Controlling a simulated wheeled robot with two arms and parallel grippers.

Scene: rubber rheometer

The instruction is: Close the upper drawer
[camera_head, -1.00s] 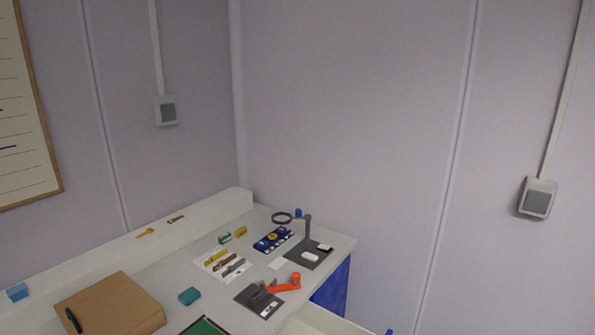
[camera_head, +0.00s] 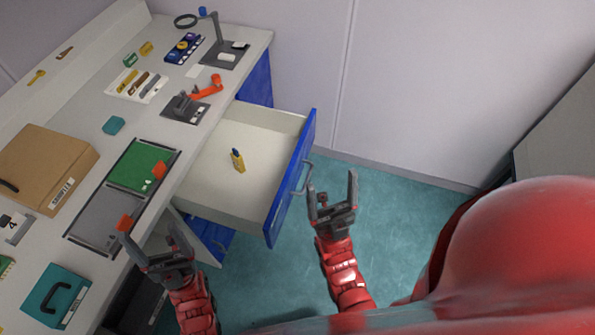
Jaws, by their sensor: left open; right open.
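The upper drawer (camera_head: 225,190) is pulled out from the desk, with a white inside and a blue front (camera_head: 292,180). Its grey handle (camera_head: 305,180) is on the outer side of the front. A small yellow item with a dark top (camera_head: 238,161) is inside the drawer. My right gripper (camera_head: 332,186) is open and empty, just right of the handle, with its fingers pointing up in the picture. I cannot tell whether it touches the handle. My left gripper (camera_head: 150,236) is open near the desk's front edge, left of the drawer.
The desk top (camera_head: 150,112) holds a brown box (camera_head: 42,168), a green and grey tray (camera_head: 168,150), a teal case (camera_head: 54,296), a magnifier stand (camera_head: 218,45) and an orange tool (camera_head: 208,88). Blue-green floor (camera_head: 400,205) is clear right of the drawer, up to the wall.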

